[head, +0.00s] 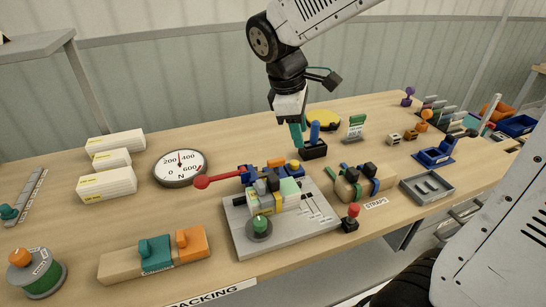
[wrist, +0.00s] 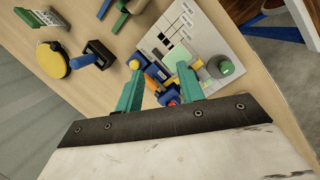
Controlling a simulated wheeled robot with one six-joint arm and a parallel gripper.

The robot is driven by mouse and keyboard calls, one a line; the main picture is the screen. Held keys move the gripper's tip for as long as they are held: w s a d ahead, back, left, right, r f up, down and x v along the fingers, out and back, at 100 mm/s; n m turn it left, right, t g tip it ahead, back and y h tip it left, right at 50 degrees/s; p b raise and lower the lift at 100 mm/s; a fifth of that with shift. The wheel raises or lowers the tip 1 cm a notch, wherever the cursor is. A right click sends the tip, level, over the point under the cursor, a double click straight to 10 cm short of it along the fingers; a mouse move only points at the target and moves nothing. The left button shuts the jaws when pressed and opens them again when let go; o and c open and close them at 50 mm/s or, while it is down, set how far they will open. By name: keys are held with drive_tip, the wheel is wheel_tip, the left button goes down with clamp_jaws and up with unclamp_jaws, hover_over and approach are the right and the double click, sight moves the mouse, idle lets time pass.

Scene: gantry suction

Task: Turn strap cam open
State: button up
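The tan strap block (head: 352,187) sits right of centre on the bench, behind the STRAPS label. A green strap (head: 360,184) and a blue strap (head: 377,186) cross it, with two small black cams (head: 369,169) on top; I cannot tell which one is meant or how far either is turned. In the wrist view only a piece of the block (wrist: 137,5) shows at the top edge. My gripper (head: 298,133) hangs above the bench, left of and behind the block. Its green fingers (wrist: 158,88) are apart with nothing held between them.
A black stand with a blue lever (head: 314,133) is close beside my fingers. A red-topped button (head: 352,212) stands in front, a grey tray (head: 428,188) to the right.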

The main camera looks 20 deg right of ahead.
sight(276, 159)
drive_tip(key=w+a+f+n+h, duration=0.1)
drive_tip(key=w+a+f+n, duration=0.5)
drive_tip(key=w, duration=0.4)
drive_tip(key=shift+n, duration=0.3)
drive_tip(key=x, duration=0.9)
drive_tip(key=shift+d+f, duration=0.2)
drive_tip(key=shift+d, duration=0.35)
drive_tip(key=shift+h, duration=0.3)
clamp_jaws()
